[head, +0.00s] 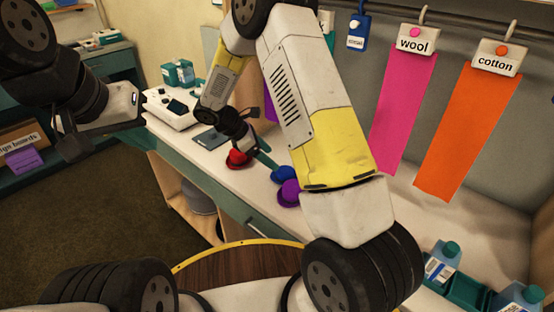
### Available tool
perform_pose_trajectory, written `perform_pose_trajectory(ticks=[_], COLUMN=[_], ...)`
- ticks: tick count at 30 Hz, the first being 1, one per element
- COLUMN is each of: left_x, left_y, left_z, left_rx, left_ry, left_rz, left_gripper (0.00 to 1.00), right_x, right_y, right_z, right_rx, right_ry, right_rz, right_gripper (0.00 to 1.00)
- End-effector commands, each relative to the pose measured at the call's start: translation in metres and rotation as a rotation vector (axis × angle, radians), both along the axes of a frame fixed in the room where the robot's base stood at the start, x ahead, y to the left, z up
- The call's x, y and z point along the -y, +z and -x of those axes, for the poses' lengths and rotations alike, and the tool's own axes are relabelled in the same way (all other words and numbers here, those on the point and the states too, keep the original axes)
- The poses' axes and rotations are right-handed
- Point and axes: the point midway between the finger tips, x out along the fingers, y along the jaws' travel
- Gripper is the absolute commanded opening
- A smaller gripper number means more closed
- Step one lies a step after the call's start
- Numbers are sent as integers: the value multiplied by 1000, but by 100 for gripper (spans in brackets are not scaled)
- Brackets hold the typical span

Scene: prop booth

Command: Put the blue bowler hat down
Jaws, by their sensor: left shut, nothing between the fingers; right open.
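The blue bowler hat (283,174) sits on the white counter (213,158), between a red hat (238,159) and a purple hat (289,194). My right arm hides part of the counter beside it. My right gripper (257,150) is open, just above and to the left of the blue hat, near the red hat. Nothing shows held in it, and its fingers are small and partly hidden. My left gripper (73,147) is shut and empty at the far left, well away from the hats, over the floor.
A white device (168,108) and a dark flat pad (211,138) lie on the counter further left. A pink wool strip (404,110) and an orange cotton strip (465,130) hang at the back. Teal-capped bottles (440,262) stand at lower right. A round wooden top (235,268) is in front.

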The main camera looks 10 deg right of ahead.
Motion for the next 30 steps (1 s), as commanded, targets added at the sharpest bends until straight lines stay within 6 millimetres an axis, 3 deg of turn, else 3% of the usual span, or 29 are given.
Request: perform_pose_trajectory(ticks=[19, 27, 30], left_x=[0, 0, 0], left_y=[0, 0, 0], left_z=[0, 0, 0], left_rx=[0, 0, 0], left_ry=[0, 0, 0], left_rz=[0, 0, 0], left_gripper=[0, 0, 0], right_x=[46, 49, 49], right_y=[-58, -62, -62], right_z=[-2, -3, -3], right_rx=[-7, -4, -4], right_ry=[7, 8, 8], right_rz=[8, 5, 5], right_gripper=[73, 73, 53])
